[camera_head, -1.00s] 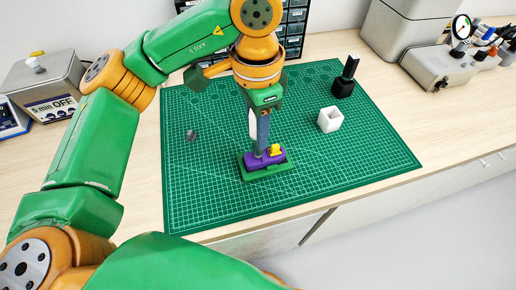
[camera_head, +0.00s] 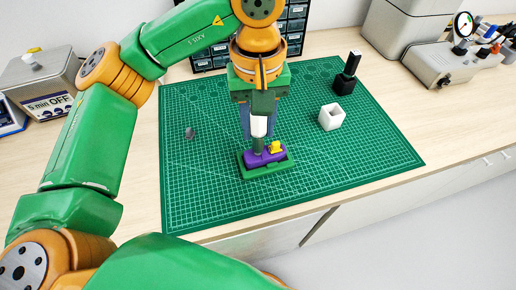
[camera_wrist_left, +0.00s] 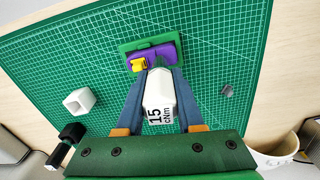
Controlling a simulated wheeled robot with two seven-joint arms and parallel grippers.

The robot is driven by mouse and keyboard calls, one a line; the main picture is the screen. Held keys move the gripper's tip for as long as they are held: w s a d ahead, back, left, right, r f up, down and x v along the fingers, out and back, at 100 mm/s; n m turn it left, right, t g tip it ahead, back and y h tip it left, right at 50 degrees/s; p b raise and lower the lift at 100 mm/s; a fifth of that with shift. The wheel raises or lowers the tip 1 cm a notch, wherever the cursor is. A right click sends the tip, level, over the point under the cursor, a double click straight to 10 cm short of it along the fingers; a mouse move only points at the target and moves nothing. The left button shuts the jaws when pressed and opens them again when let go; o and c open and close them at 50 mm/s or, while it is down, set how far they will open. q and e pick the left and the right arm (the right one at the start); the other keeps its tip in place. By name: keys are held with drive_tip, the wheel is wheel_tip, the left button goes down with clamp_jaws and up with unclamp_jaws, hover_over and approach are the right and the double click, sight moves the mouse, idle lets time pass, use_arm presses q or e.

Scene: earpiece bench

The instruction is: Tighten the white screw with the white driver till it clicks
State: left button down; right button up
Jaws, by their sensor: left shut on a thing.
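My left gripper (camera_head: 259,134) is shut on the white driver (camera_head: 259,126), with one blue-grey finger on either side of the handle. The driver stands upright, its shaft down at the purple piece (camera_head: 253,160) in the green base (camera_head: 268,173). In the left wrist view the driver (camera_wrist_left: 160,100) reads "15 cNm", and its lower end meets or overlaps the purple piece (camera_wrist_left: 163,52). A yellow part (camera_head: 276,147) sits on the purple piece, right of the shaft. The white screw cannot be seen. My right gripper is not in view.
The base lies on a green cutting mat (camera_head: 350,170). A small grey piece (camera_head: 190,133) lies left. The mat's front is clear.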

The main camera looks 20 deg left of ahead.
use_arm(q)
drive_tip(key=shift+f+b, duration=0.5)
drive_tip(key=shift+f, duration=0.25)
drive_tip(key=shift+r, duration=0.1)
drive_tip(key=shift+r+m+p, duration=0.1)
drive_tip(key=shift+m+p, duration=0.2)
drive_tip(key=shift+m, duration=0.4)
drive_tip(key=m, duration=0.3)
drive_tip(key=shift+m, duration=0.3)
drive_tip(key=shift+m, duration=0.8)
drive_tip(key=m, duration=0.3)
drive_tip(key=shift+p, duration=0.3)
